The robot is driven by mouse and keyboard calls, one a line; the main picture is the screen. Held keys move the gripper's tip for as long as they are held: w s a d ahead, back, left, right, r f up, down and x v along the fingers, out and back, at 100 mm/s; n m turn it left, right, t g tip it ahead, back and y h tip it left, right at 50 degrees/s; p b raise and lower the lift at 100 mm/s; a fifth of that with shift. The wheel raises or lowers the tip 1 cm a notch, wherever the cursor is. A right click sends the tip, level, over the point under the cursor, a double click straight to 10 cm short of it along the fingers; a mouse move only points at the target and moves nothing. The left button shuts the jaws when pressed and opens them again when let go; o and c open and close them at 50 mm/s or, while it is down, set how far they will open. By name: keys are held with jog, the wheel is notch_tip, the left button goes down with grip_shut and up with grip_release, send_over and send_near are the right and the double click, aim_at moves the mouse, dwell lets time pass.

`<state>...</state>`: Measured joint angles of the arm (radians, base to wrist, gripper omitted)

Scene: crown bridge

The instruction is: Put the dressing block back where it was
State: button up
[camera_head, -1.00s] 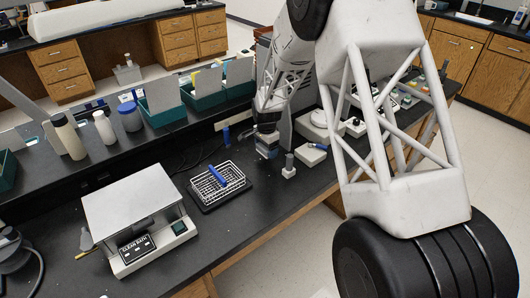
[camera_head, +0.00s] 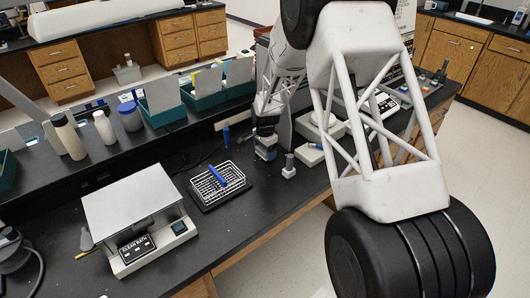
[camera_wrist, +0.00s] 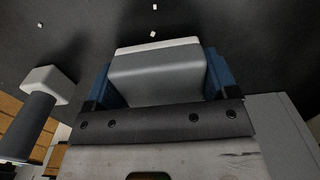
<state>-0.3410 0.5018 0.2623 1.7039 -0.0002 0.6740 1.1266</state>
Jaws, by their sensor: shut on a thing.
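The dressing block (camera_wrist: 155,75) is a grey block with a white layer along its far edge. It fills the space between the blue fingers in the wrist view. My gripper (camera_head: 266,152) is shut on it, over the black bench to the right of the wire rack. In the head view the block is small and mostly hidden by the gripper. I cannot tell whether its underside touches the bench. The spot where it stood before is not marked in any view.
A dark post on a white base (camera_head: 289,168) stands close to the right of my gripper and shows at left in the wrist view (camera_wrist: 40,85). The wire rack (camera_head: 218,184) holds a blue item. A white-topped bath (camera_head: 135,205) stands left. Front bench is clear.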

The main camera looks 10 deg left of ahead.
jog(key=shift+f, duration=0.35)
jog(key=shift+f, duration=0.2)
jog(key=o, duration=0.9)
jog(key=shift+c, duration=0.2)
jog(key=shift+r, duration=0.15)
notch_tip(320, 180, up, 12)
jog(key=shift+f, duration=0.1)
jog(key=shift+r, duration=0.2)
dwell(0.5)
